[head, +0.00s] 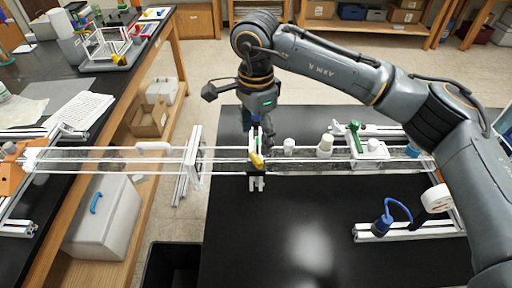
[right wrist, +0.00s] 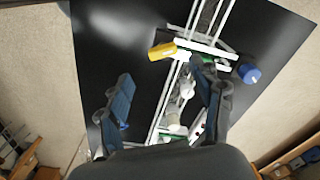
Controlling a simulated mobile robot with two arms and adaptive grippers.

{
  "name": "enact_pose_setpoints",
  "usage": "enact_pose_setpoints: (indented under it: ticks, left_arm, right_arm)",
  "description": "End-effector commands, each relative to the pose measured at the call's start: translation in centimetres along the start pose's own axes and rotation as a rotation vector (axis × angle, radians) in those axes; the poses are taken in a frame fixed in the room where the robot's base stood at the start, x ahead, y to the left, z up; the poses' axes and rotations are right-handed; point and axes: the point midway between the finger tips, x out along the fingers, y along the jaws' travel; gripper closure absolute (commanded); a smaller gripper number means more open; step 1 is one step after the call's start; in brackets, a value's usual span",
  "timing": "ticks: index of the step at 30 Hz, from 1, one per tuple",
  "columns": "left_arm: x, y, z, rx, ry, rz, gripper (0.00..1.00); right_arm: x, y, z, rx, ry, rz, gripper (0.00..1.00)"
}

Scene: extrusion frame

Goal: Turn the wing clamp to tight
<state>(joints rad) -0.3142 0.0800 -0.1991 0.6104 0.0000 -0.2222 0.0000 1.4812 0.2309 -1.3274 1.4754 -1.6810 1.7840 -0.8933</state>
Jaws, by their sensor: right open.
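A yellow wing-like piece (head: 257,160), likely the wing clamp's handle, sits at the long clear rail assembly (head: 225,160), above a small black and white bracket (head: 257,183). In the right wrist view the yellow piece (right wrist: 163,51) lies beyond the fingertips, apart from both fingers. My right gripper (head: 262,137) points down just above and behind the yellow piece in the head view. The clamp's lower part is partly hidden. My left gripper is not in view.
The rail bridges a gap between the left bench (head: 110,88) and the black table (head: 310,240). White bottles (head: 325,146) and a green-topped fixture (head: 356,138) stand right of the gripper. A blue corded part (head: 383,222) lies front right. The table's front middle is clear.

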Motion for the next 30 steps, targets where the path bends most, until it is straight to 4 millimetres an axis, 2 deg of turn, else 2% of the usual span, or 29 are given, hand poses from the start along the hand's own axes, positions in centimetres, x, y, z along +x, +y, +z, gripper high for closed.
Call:
enact_pose_setpoints:
  ticks: [1,5,12,16,23,24,25,30]
  left_arm:
    - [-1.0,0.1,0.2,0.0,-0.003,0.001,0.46]
    - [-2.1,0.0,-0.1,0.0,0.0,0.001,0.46]
    - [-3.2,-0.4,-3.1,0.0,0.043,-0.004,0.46]
    - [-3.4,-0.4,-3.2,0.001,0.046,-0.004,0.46]
    - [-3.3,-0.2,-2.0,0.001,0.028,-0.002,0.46]
    - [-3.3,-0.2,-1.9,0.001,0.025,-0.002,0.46]
    - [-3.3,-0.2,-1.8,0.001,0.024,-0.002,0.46]
    - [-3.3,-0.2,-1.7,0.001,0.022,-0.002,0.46]
  right_arm:
    - [0.8,0.1,0.0,0.001,-0.001,0.006,0.34]
    - [3.4,0.1,0.0,0.002,-0.002,0.005,0.34]
    - [6.6,0.0,0.0,0.0,0.0,0.001,0.34]
    - [7.3,0.0,0.0,0.0,-0.001,0.0,0.34]
    - [7.4,0.0,0.0,0.0,-0.001,-0.001,0.34]
    - [7.4,0.0,0.0,0.0,-0.001,-0.001,0.36]
    - [7.4,0.0,0.0,0.0,0.0,-0.001,0.42]
    - [7.4,0.0,0.0,0.0,0.0,-0.001,0.77]
